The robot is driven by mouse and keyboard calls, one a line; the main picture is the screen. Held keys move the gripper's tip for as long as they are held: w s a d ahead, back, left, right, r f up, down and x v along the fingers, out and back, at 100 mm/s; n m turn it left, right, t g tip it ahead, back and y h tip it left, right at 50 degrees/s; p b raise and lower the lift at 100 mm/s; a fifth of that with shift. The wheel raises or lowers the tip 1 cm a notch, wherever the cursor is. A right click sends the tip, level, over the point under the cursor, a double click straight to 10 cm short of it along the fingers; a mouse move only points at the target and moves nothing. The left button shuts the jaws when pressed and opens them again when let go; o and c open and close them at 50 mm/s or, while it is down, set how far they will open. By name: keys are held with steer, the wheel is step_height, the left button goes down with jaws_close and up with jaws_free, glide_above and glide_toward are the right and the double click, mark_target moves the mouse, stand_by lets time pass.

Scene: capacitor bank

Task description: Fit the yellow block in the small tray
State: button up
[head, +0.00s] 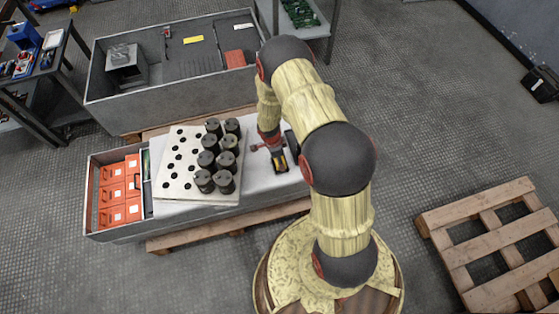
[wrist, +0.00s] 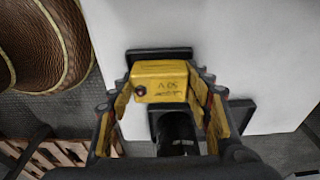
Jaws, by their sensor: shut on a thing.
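The yellow block (wrist: 160,75), with dark marks and a small red-brown dot on its face, sits between the fingertips of my gripper (wrist: 161,90) in the wrist view. My gripper is shut on it, over a pale grey surface. In the head view my gripper (head: 279,163) is at the right part of that surface, where the block is too small to make out clearly. Dark flat shapes (wrist: 240,112) show behind and below the block in the wrist view. I cannot tell whether one is the small tray, or whether the block touches it.
A white perforated plate (head: 178,165) with several dark cylinders (head: 208,160) stands left of my gripper. Orange boxes (head: 112,192) fill the bin's left end. A large grey bin (head: 110,95) lies behind. A wooden pallet (head: 480,228) is on the floor at right.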

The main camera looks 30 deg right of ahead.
steer(key=o, duration=1.5)
steer(key=r, duration=0.4)
steer(key=a+r, duration=0.1)
steer(key=r, duration=0.6)
steer(key=shift+w+a+r, duration=0.25)
steer(key=shift+a+r, duration=0.1)
steer(key=shift+r, duration=0.05)
